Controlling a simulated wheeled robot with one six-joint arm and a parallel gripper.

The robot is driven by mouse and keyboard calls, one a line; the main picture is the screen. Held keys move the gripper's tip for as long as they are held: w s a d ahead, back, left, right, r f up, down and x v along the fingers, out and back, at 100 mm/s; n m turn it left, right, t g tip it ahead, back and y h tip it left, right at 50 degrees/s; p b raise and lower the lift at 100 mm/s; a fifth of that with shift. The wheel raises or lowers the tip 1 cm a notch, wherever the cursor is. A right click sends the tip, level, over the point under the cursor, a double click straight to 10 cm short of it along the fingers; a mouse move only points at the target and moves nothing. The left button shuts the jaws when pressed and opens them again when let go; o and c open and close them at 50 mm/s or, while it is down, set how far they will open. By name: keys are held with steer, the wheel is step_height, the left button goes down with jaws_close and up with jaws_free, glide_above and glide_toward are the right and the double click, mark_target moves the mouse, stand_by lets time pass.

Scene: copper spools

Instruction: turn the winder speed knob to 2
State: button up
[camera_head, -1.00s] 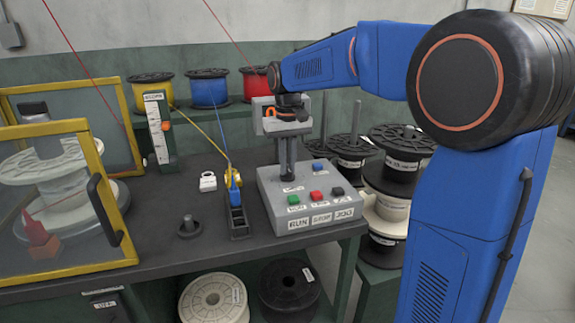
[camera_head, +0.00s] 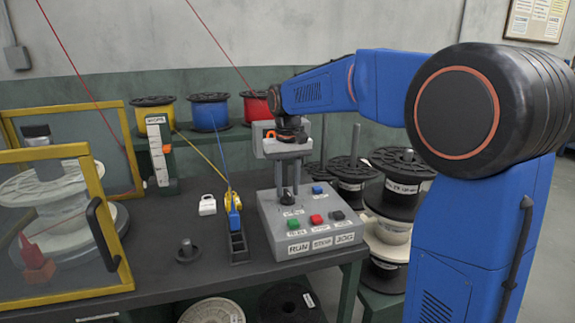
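The grey control box (camera_head: 265,222) stands on the dark workbench. Its top carries a small dark knob (camera_head: 288,198) at the back left, a blue button (camera_head: 317,189), and green, red and black buttons along the front. I take the dark knob for the speed knob; its number marks are too small to read. My gripper (camera_head: 288,180) points down from the blue arm, with its two grey fingers just above or around the knob. A narrow gap shows between the fingers. I cannot tell whether they touch the knob.
A yellow-framed guard (camera_head: 97,215) encloses a white spool at left. A padlock (camera_head: 207,204), a slotted holder (camera_head: 238,247) and a peg (camera_head: 187,250) are on the bench. Yellow, blue and red spools line the back shelf; stacked black spools (camera_head: 402,177) stand right of the box.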

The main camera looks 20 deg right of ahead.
mark_target(288, 192)
step_height(288, 192, up, 17)
stand_by(0.4)
steer(key=shift+f, duration=0.1)
steer(key=s+d+f+t, duration=0.2)
steer(key=s+d+f, duration=0.1)
steer(key=s+f, duration=0.9)
steer(key=s+d+f+t, duration=0.2)
steer(key=s+f, duration=1.1)
steer(key=s, duration=0.8)
steer(key=shift+s+d+f+t, duration=0.2)
steer(key=shift+d+t, duration=0.2)
steer(key=shift+d, duration=0.45)
